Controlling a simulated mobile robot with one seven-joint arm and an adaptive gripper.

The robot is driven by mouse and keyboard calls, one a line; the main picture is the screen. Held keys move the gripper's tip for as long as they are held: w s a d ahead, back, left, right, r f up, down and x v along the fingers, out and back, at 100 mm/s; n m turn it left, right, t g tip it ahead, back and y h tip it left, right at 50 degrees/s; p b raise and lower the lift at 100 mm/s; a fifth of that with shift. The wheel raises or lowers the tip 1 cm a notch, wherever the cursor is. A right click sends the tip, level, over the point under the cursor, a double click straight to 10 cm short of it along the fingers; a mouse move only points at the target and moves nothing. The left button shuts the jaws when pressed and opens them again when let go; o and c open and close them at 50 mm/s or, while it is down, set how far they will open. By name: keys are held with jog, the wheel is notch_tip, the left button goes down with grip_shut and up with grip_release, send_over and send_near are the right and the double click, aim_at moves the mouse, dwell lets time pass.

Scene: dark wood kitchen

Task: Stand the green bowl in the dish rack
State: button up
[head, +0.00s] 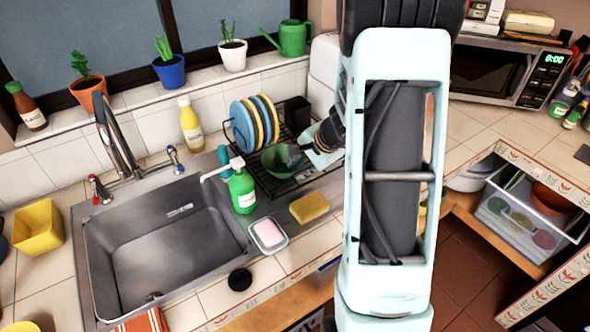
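The green bowl (281,160) is at the front part of the black dish rack (268,185), in front of several blue and yellow plates that stand on edge. The bowl looks tilted, with its hollow partly facing me. I cannot tell whether it rests on the rack or is held just above it. My gripper (310,148) is at the bowl's right side, close to or touching its rim. My arm hides part of the gripper, and its fingers are too small to tell open from shut.
The steel sink (175,250) with its faucet (115,140) lies left of the rack. A green soap bottle (242,190), a yellow sponge (309,207) and a soap dish (268,236) stand near the rack's front. A black cup (297,112) is at its back.

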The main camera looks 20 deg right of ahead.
jog(key=v, duration=0.8)
jog(key=shift+s+r+p, duration=0.15)
jog(key=shift+r+p, duration=0.1)
jog(key=shift+p, duration=0.15)
